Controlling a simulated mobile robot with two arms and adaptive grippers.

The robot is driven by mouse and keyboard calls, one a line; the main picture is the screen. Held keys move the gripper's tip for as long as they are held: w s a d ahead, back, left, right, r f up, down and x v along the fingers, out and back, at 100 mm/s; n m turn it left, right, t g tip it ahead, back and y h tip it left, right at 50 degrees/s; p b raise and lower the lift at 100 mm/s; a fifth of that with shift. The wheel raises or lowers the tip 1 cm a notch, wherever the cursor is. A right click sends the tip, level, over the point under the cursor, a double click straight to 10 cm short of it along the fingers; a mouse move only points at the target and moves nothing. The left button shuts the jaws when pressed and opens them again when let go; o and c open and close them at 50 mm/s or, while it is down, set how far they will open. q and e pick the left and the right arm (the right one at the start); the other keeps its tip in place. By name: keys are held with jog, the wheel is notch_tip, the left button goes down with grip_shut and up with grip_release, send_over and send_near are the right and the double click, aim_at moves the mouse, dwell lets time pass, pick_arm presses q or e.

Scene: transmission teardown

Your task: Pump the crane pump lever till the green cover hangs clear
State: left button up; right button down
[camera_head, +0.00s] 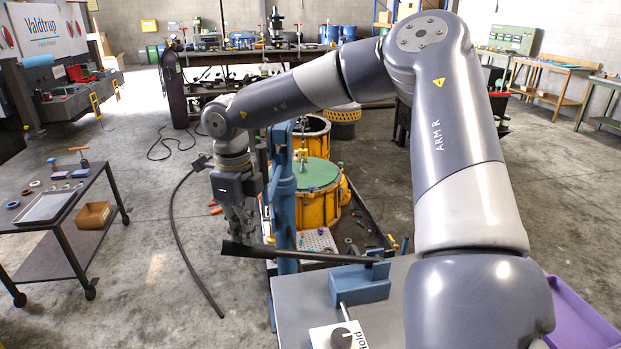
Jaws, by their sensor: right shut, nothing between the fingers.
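The pump lever (315,256) is a dark bar lying nearly level, running left from the blue pump block (362,285). My right gripper (240,240) points down at the lever's free left end, its fingers shut and empty; I cannot tell whether they touch the bar. The green cover (318,174) is a round disc at the top of a yellow housing (318,208), partly hidden by the blue crane post (284,190). A small yellow lifting piece (301,155) stands over the cover. Any gap under the cover cannot be made out. My left gripper is not in view.
A grey bench top (300,318) holds the pump and a white card marked "Hold" (338,336). A dark cart (75,205) stands at left, a purple tray (580,315) at lower right.

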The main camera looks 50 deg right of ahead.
jog(key=f+b, duration=0.1)
jog(key=f, duration=0.1)
jog(key=f+b, duration=0.2)
jog(key=a+f+b, duration=0.1)
jog(key=b, duration=0.1)
jog(key=shift+w+f, duration=0.35)
jog(key=shift+f, duration=0.05)
notch_tip(320, 180, down, 4)
jog(key=b, duration=0.3)
jog(key=p, duration=0.5)
send_near(240, 254)
jog(key=f, duration=0.1)
jog(key=d+f, duration=0.1)
jog(key=f, duration=0.3)
jog(key=shift+w+d+f, duration=0.2)
jog(key=shift+w+d, duration=0.05)
jog(key=shift+d, duration=0.05)
jog(key=shift+s+d+r, duration=0.1)
jog(key=shift+d+r, duration=0.05)
jog(key=shift+r, duration=0.1)
jog(key=s+d+r+p, duration=0.2)
jog(key=r+p, duration=0.4)
jog(key=r, duration=0.3)
jog(key=shift+s+d, duration=0.4)
jog(key=shift+d, duration=0.4)
